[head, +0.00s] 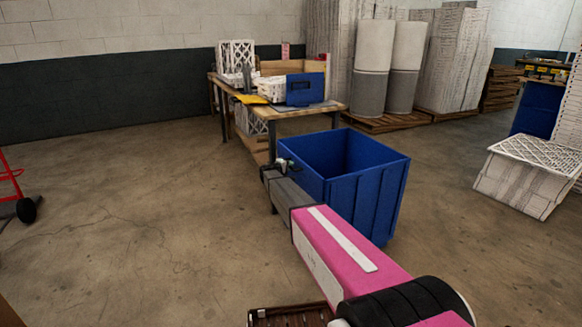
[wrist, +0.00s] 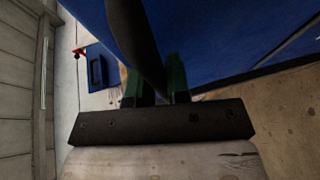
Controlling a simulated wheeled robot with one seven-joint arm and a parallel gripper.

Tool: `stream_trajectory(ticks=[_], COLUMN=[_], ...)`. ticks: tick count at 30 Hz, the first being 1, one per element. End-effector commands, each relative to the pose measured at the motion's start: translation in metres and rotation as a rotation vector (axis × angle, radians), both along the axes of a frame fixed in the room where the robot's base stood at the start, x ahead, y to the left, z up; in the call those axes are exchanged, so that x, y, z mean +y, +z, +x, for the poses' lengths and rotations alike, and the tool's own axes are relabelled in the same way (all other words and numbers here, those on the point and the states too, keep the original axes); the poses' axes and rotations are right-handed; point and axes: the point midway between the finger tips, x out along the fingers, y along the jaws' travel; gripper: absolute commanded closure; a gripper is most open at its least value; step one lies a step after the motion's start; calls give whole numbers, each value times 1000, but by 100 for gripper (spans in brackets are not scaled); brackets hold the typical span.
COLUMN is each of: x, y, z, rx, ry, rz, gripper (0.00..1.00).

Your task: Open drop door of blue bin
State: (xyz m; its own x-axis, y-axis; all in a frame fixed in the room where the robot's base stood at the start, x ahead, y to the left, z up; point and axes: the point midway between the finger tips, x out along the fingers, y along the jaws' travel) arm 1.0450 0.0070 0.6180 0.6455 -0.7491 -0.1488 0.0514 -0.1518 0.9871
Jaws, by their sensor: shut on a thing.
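The blue bin (head: 365,190) stands on the floor in the middle of the head view, open at the top and upright. Its drop door cannot be clearly told apart from its walls. My gripper (head: 284,163) is at the bin's left upper edge. In the wrist view, the green-padded fingers of my gripper (wrist: 158,85) are closed on a dark strip (wrist: 133,35) running up between them. The bin's blue side (wrist: 210,40) fills the upper right there. I cannot tell whether the strip is part of the door. My arm hides the bin's lower left side.
A wooden workbench (head: 310,113) with white crates and a blue box (head: 305,89) stands behind the bin. A white slatted crate (head: 525,175) is at the right. A red hand truck (head: 12,185) is at the far left. The floor left of the bin is clear.

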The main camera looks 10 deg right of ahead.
Motion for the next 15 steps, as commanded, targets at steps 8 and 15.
stream_trajectory(ticks=[8, 15], x=[42, 85], y=[-15, -40], z=[-12, -26], rx=[-52, -120], ry=[3, 2], rz=[-165, -374], gripper=[100, 100])
